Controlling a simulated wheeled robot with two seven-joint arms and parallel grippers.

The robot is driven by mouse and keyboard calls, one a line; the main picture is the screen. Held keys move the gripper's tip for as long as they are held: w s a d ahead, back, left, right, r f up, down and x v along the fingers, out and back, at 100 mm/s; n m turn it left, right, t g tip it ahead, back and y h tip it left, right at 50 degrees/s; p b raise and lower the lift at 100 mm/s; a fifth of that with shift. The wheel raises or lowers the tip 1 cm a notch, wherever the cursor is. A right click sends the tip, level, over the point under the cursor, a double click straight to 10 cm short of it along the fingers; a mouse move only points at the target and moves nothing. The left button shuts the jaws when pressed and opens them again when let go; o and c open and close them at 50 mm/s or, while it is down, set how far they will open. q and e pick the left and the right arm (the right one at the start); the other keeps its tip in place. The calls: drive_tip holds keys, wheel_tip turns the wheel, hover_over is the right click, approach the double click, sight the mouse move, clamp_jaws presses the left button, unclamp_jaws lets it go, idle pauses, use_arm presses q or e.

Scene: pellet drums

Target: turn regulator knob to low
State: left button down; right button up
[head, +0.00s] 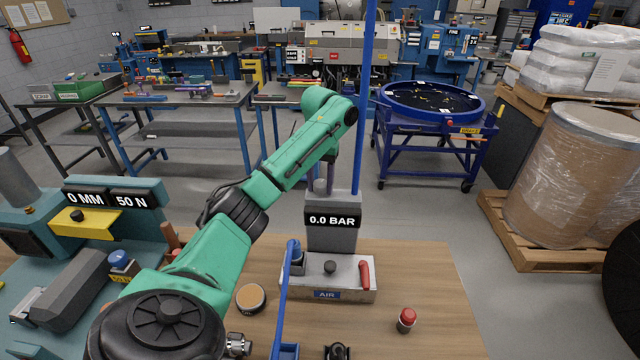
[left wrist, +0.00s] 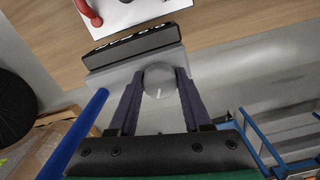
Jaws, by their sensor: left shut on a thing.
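The regulator knob (head: 320,186) is a small grey round knob on top of the grey post with the 0.0 BAR display (head: 332,219). In the left wrist view the knob (left wrist: 159,79) shows a short white mark on its face. My left gripper (head: 326,180) reaches over the table from the left. Its two dark purple fingers (left wrist: 158,88) stand on either side of the knob and are shut on it. The post stands behind a pale base (head: 347,291) with a blue AIR label. My right gripper is not in view.
A red lever (head: 365,275) and a dark round knob (head: 330,267) sit on the base. A red-topped button (head: 406,320) and a round tin (head: 250,298) stand on the wooden table. A tall blue pole (head: 364,110) rises close behind the gripper.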

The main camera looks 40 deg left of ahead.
sight(320, 182)
use_arm(q)
drive_tip(key=n, duration=0.5)
drive_tip(key=shift+w+r, duration=0.1)
drive_tip(key=shift+r, duration=0.1)
idle(0.3)
drive_tip(key=c, duration=0.6)
unclamp_jaws()
drive_tip(key=shift+o, duration=1.3)
drive_tip(key=shift+f, duration=0.15)
wheel_tip(320, 182, up, 15)
drive_tip(key=shift+f, duration=0.2)
drive_tip(key=shift+f, duration=0.1)
